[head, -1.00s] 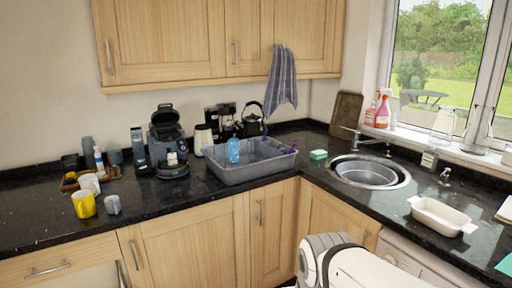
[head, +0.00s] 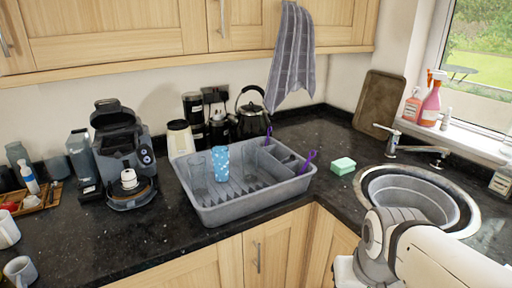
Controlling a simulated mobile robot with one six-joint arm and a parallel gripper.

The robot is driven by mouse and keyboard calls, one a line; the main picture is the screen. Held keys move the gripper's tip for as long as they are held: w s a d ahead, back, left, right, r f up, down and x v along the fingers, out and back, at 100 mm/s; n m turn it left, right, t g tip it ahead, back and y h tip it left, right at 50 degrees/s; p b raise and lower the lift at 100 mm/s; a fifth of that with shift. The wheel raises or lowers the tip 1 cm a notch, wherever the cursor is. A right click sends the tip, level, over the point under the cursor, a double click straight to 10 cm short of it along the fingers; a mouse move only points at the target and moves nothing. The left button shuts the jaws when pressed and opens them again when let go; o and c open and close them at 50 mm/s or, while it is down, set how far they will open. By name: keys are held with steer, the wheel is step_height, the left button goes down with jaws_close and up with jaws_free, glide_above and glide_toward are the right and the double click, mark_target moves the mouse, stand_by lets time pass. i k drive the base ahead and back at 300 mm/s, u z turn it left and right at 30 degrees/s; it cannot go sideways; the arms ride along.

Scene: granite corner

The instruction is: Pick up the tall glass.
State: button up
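A grey dish rack (head: 232,210) stands on the dark granite counter, left of the sink. A blue patterned tumbler (head: 221,164) stands upright in its left part. Just left of it is what looks like a clear tall glass (head: 198,172), upright in the rack and faint against the grey. The tumbler and the glass are close together; I cannot tell if they touch. My white arm shows at the lower right, in front of the counter. My gripper is out of view, so its state does not show.
A coffee machine (head: 124,160) stands left of the rack. A white container (head: 181,140) and a black kettle (head: 250,117) are behind it. A green sponge (head: 343,166) lies between the rack and the sink (head: 470,222). The counter in front of the coffee machine is clear.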

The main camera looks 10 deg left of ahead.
mark_target(250, 164)
steer(key=u, duration=0.4)
steer(key=i, duration=0.95)
steer(key=u, duration=0.65)
steer(key=k, duration=0.95)
steer(key=u, duration=0.2)
steer(key=i, duration=0.9)
steer(key=z, duration=0.1)
